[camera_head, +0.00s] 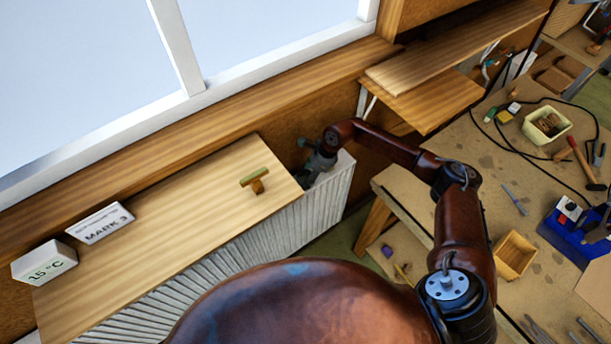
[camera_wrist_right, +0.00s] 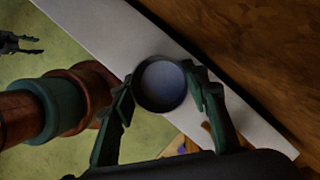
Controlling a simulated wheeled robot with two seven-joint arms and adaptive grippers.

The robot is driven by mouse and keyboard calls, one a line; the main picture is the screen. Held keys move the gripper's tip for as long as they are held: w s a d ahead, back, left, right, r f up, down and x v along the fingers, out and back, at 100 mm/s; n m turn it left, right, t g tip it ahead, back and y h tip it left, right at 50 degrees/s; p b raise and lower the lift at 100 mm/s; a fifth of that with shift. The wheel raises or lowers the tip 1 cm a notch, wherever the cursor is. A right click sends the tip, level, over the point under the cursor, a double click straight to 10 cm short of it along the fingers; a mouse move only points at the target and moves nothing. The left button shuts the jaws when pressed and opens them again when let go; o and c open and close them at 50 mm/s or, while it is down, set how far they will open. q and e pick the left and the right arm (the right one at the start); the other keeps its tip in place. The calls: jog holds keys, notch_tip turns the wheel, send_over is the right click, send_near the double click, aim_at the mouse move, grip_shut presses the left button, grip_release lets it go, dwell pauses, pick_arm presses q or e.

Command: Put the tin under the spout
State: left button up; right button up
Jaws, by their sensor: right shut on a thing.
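My right arm reaches to the far right end of the ribbed radiator (camera_head: 270,238). Its gripper (camera_head: 310,165) is beside the wooden top and small in the head view. In the right wrist view the right gripper (camera_wrist_right: 160,90) is shut on a round, dark-rimmed tin (camera_wrist_right: 159,84). I look into its pale blue-grey inside, between the two fingers. I cannot make out a spout in either view. My left gripper (camera_wrist_right: 38,44) shows small at the upper left of the wrist view, with fingers apart and empty; it is not in the head view.
A wooden board (camera_head: 150,228) over the radiator carries a green-topped wooden piece (camera_head: 256,181), a MARK 3 sign (camera_head: 100,223) and a 15 °C block (camera_head: 45,263). A cluttered workbench (camera_head: 455,140) is at right, with a wooden tray (camera_head: 514,255) and a hammer (camera_head: 582,160).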

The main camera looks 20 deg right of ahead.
jog(key=shift+f, duration=0.2)
jog(key=o, duration=1.1)
jog(key=shift+r, duration=0.1)
jog(key=shift+r, duration=0.1)
jog(key=shift+d+r, duration=0.1)
jog(key=shift+r, duration=0.15)
jog(key=b+v, duration=0.3)
jog(key=v, duration=0.8)
jog(key=shift+s+d+r, duration=0.1)
jog(key=shift+r, duration=0.2)
